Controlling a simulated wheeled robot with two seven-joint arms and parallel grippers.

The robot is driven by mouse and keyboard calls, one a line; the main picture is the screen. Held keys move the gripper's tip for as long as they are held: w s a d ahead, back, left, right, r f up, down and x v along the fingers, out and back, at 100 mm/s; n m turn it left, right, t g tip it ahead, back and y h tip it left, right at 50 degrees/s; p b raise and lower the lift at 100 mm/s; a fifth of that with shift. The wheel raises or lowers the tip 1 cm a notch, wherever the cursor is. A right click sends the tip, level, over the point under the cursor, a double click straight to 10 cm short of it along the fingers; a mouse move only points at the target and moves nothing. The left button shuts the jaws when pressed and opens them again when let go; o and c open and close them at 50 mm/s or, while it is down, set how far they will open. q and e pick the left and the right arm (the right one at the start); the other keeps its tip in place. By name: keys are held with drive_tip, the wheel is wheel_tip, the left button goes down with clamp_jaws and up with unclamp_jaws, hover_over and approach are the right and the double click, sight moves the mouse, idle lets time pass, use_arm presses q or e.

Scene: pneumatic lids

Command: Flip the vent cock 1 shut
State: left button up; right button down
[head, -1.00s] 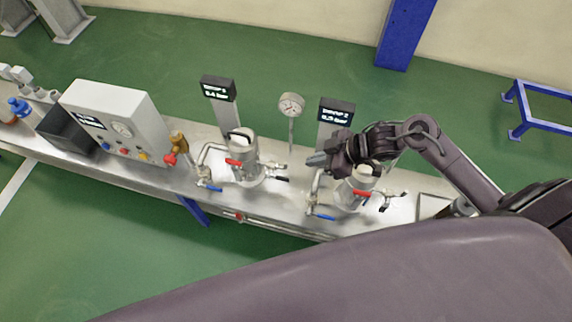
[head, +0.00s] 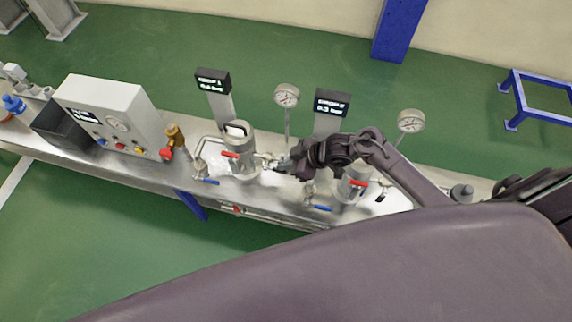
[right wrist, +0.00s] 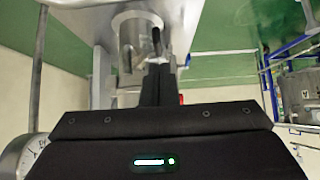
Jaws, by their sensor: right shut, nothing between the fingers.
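Vessel 1 (head: 240,162) is a steel pot with a red lever (head: 230,155) and a blue-handled valve (head: 208,181) on its left. My right gripper (head: 278,164) is shut and empty at the right side of vessel 1, close to its side fitting. Vent cock 1 is mostly hidden by the gripper in the head view, so I cannot tell its handle's position. In the right wrist view, the shut fingers (right wrist: 156,86) point at the steel vessel (right wrist: 132,40). A dark bar (right wrist: 157,42) stands just beyond the tips, perhaps the cock's handle; contact is unclear. My left gripper is not in view.
Vessel 2 (head: 351,187) stands to the right under my right forearm. Display posts (head: 213,82) and (head: 332,103), and a gauge (head: 287,96), rise behind the vessels. A control box (head: 106,110) and a brass valve (head: 175,138) stand left on the steel bench (head: 270,207).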

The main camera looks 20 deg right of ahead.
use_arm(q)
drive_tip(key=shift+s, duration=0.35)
use_arm(e)
drive_tip(key=shift+f, duration=0.6)
drive_tip(key=shift+s+d+f, duration=0.15)
drive_tip(key=shift+d+f, duration=0.1)
drive_tip(key=shift+f, duration=0.2)
